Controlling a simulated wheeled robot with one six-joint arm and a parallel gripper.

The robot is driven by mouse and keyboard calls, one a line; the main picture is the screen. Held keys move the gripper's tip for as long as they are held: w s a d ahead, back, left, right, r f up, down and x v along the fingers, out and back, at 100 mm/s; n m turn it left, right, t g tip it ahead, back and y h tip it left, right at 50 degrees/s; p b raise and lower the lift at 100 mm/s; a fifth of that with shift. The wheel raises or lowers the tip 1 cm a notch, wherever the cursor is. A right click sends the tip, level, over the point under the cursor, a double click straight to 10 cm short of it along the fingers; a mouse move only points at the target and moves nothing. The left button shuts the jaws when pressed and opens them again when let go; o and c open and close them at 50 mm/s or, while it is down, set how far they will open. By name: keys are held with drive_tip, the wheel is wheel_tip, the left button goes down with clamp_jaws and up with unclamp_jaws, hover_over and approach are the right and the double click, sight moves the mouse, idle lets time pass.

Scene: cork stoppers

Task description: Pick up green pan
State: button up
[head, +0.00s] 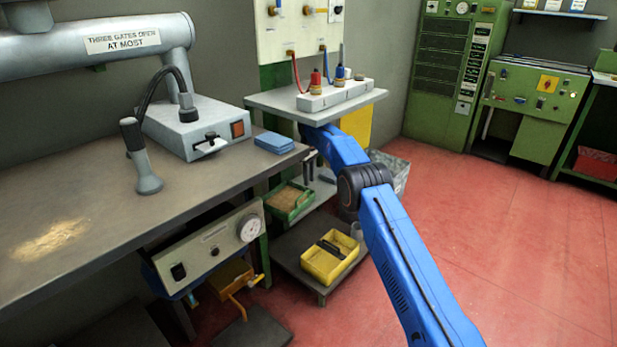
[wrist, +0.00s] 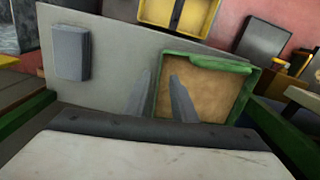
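The green pan (head: 298,212) holds brown granular material and sits on a grey shelf beside the workbench in the head view. In the wrist view the green pan (wrist: 222,64) is right of centre, with a green handle-like bar along its far edge. My gripper (wrist: 160,76) is open, its two grey fingers apart. The left finger shows over the grey shelf and the right finger over the pan's contents, with the pan's left wall between them in the picture. I cannot tell whether they touch it. In the head view my gripper is mostly hidden near the upper shelf.
A grey upper shelf (head: 262,100) with bottles in a rack overhangs my arm. The workbench (head: 100,235) stands at left. A yellow tray (head: 322,268) sits on a lower shelf. A grey block (wrist: 71,52) lies left of the pan. Red floor at right is open.

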drive_tip(key=shift+f, duration=3.3)
clamp_jaws()
